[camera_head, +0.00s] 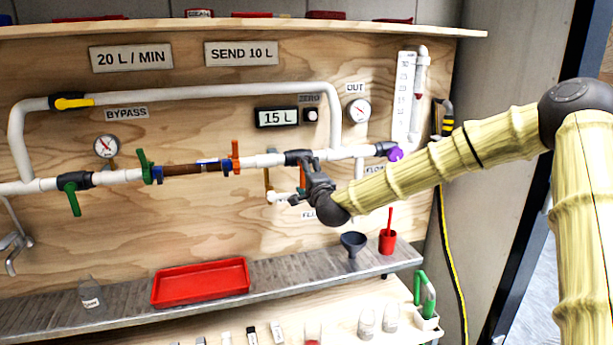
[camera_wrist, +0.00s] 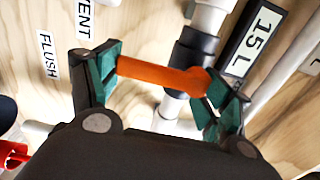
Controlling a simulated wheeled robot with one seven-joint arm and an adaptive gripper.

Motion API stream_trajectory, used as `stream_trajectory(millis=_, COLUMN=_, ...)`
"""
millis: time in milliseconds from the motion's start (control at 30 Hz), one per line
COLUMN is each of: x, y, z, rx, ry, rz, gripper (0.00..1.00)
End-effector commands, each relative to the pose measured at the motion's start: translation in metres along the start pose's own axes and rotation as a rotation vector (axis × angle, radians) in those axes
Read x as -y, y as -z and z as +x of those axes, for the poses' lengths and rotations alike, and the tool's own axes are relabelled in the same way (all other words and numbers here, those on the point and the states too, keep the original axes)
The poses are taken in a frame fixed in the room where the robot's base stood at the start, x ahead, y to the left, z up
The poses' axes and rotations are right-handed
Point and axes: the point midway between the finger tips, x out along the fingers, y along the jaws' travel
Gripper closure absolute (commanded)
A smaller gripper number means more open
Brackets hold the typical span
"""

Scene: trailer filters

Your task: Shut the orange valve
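The orange valve handle (camera_wrist: 158,74) is a straight lever on a dark valve body (camera_wrist: 192,52) on the white pipe. In the wrist view it lies across the pipe, and in the head view the orange handle (camera_head: 303,177) hangs down below the pipe, partly hidden by my gripper. My gripper (camera_wrist: 165,78) is spread apart around the handle, with one teal-padded finger by its free end and the other by its pivot end. Whether the pads touch it cannot be told. In the head view my gripper (camera_head: 308,183) is at the dark valve body (camera_head: 298,157).
A green lever (camera_head: 72,197), a yellow bypass lever (camera_head: 74,102) and an orange clamp (camera_head: 235,155) sit on the pipes to the left. A 15 L display (camera_head: 277,117) is above my gripper. A shelf below holds a red tray (camera_head: 200,282), funnel (camera_head: 353,243) and red cup (camera_head: 387,241).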

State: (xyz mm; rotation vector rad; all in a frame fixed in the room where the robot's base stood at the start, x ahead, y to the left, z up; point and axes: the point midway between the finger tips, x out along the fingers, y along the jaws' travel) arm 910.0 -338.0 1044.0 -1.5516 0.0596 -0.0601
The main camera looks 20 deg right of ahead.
Motion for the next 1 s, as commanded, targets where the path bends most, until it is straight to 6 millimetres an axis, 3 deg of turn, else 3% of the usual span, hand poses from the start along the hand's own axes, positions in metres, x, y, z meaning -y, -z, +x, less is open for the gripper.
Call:
stream_trajectory(millis=33, x=-0.001, y=0.000, z=0.000, rx=0.000, ry=-0.001, rz=0.000, gripper=0.10)
stream_trajectory(millis=100, x=0.000, y=0.000, z=0.000, rx=0.000, ry=0.000, rz=-0.001, gripper=0.00)
stream_trajectory(millis=567, x=0.000, y=0.000, z=-0.004, rx=0.001, ry=0.000, rz=-0.002, gripper=0.00)
stream_trajectory(millis=733, x=0.000, y=0.001, z=-0.024, rx=0.001, ry=0.000, rz=-0.001, gripper=0.00)
stream_trajectory(millis=1000, x=0.001, y=0.001, z=-0.074, rx=0.001, ry=0.001, rz=0.000, gripper=0.00)
